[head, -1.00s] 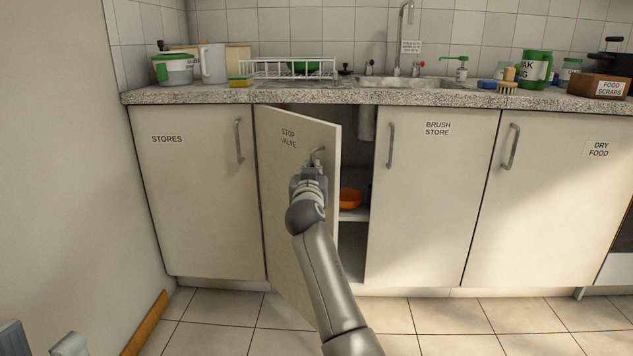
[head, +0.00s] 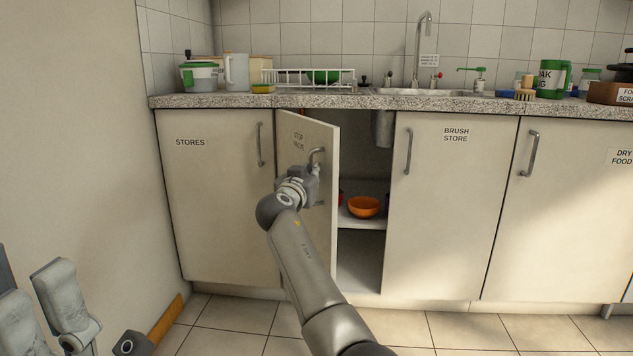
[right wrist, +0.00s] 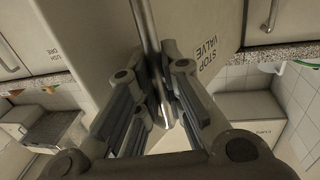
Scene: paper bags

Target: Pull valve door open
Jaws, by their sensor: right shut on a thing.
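The stop valve door (head: 318,132) is the pale cupboard door labelled STOP VALVE. It stands well open, swung out on its left side, with the cupboard interior showing at its right. My right gripper (head: 311,176) is shut on the door's metal bar handle (head: 317,153). In the right wrist view the handle (right wrist: 146,28) runs between the two fingers of the gripper (right wrist: 165,100). My left gripper (head: 42,310) is at the lower left of the head view, away from the door, with its fingers apart and nothing between them.
An orange bowl (head: 364,206) sits on the shelf inside the cupboard. The STORES door (head: 215,215) and BRUSH STORE door (head: 445,220) are closed on either side. A wall (head: 80,170) bounds the left. The worktop (head: 320,101) above holds kitchenware. Tiled floor (head: 460,333) in front is clear.

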